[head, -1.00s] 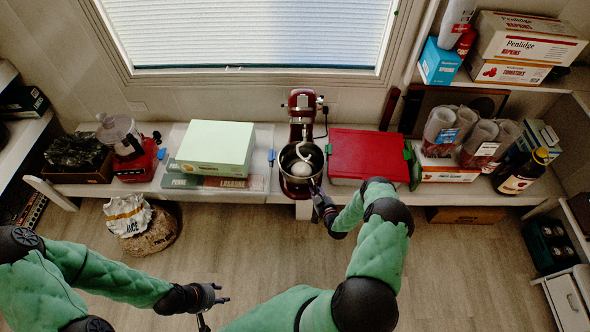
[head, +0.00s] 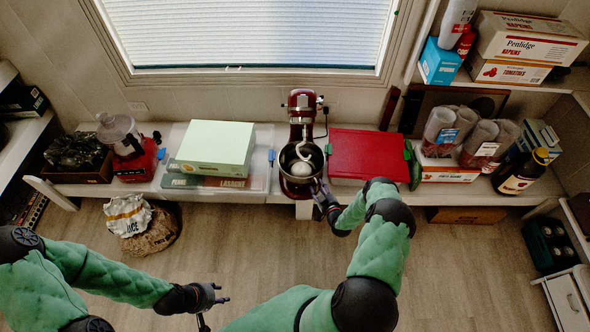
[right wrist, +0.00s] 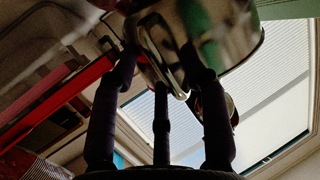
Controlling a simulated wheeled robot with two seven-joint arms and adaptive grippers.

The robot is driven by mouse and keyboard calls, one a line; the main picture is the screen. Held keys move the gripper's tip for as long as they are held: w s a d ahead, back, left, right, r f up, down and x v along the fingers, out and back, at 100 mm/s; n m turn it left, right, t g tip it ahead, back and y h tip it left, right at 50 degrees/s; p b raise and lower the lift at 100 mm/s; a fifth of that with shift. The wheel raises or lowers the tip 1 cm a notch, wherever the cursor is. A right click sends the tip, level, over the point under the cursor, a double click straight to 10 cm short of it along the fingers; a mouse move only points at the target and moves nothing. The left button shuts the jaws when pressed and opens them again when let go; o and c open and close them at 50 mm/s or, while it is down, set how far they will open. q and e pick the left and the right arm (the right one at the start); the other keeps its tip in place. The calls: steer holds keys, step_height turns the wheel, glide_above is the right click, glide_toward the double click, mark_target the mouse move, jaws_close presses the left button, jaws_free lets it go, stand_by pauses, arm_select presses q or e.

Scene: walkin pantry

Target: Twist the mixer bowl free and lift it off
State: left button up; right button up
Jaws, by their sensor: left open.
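The stand mixer (head: 301,105) is dark red and stands on the shelf below the window. Its metal bowl (head: 299,183) sits under the mixer head, with a pale dough hook and dough inside. My right gripper (head: 321,192) is at the bowl's front right side. In the right wrist view the shiny bowl (right wrist: 230,35) fills the top. Its curved handle (right wrist: 163,55) lies between my right gripper's spread fingers (right wrist: 160,75), with gaps visible, so they look open; fingertip contact is unclear. My left gripper (head: 222,296) is open and empty over the floor.
A red-lidded box (head: 368,155) stands close right of the mixer, and a pale green box (head: 214,146) stands to its left. A food processor (head: 128,145) and a sack (head: 130,215) are further left.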

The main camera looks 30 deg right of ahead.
steer(key=v, duration=1.2)
steer(key=shift+a, duration=0.1)
steer(key=w+a+r+g+y+p, duration=0.2)
steer(key=a+r+g, duration=0.2)
steer(key=a, duration=0.5)
steer(key=w+a+r+g+y+p, duration=0.1)
steer(key=a+r+g+y+p, duration=0.15)
steer(key=a, duration=0.75)
arm_select(q)
step_height(320, 180, up, 6)
steer(key=shift+f+p, duration=0.1)
steer(key=shift+p, duration=0.6)
steer(key=shift+r+p, duration=0.75)
steer(key=shift+r, duration=0.05)
steer(key=shift+c, duration=1)
arm_select(e)
steer(key=s+a+r+g+y, duration=0.2)
steer(key=s+a+r+g, duration=0.6)
steer(key=s+a+r, duration=0.4)
steer(key=s+a, duration=0.1)
steer(key=s, duration=0.2)
steer(key=shift+s+a+r, duration=0.25)
steer(key=shift+a+r, duration=0.05)
steer(key=shift+r, duration=0.05)
